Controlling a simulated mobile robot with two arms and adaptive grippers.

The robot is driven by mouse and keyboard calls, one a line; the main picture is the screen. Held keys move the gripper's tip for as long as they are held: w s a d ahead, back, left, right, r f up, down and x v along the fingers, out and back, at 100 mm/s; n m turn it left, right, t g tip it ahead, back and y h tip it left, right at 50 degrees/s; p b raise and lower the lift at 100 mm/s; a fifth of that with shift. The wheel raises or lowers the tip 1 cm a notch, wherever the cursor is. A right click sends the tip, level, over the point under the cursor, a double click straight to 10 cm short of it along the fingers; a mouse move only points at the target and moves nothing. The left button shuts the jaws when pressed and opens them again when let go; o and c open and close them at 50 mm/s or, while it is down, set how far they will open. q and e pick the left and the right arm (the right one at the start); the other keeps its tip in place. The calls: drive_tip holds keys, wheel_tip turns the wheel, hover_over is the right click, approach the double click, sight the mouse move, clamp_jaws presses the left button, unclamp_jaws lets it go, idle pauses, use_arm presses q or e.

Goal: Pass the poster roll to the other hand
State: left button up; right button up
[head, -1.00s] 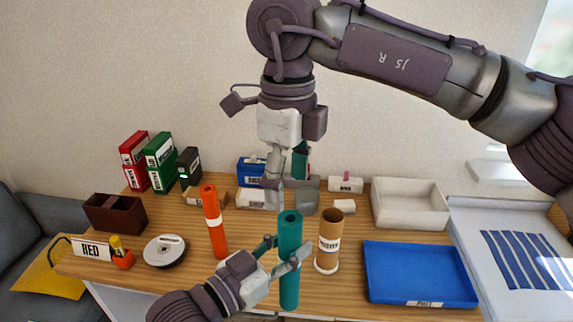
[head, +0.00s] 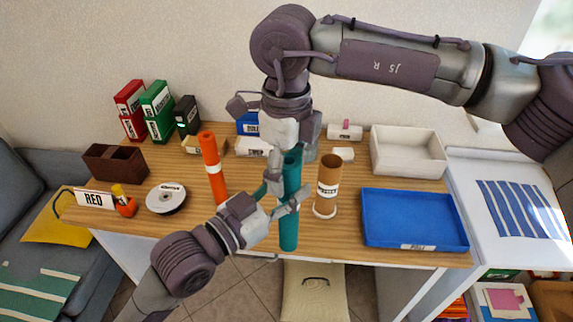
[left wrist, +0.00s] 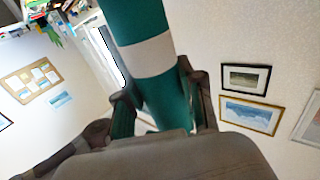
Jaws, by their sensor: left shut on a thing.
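The teal poster roll (head: 289,215) stands upright in front of the table, in the middle of the head view. My left gripper (head: 284,198) is shut on it, one finger on each side, around its middle. In the left wrist view the roll (left wrist: 132,22) shows a pale band, and it passes between the fingers. My right gripper (head: 280,165) points down at the roll's top end and overlaps it in the head view. Its far finger is mostly hidden, so I cannot tell whether it touches the roll or how wide it is.
An orange roll (head: 212,165) stands left and a brown tube (head: 328,183) right of the poster roll. A blue tray (head: 415,222) and white bin (head: 408,155) lie to the right.

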drive_tip(key=c, duration=0.8)
use_arm(q)
drive_tip(key=o, duration=1.3)
use_arm(e)
drive_tip(key=shift+c, duration=0.9)
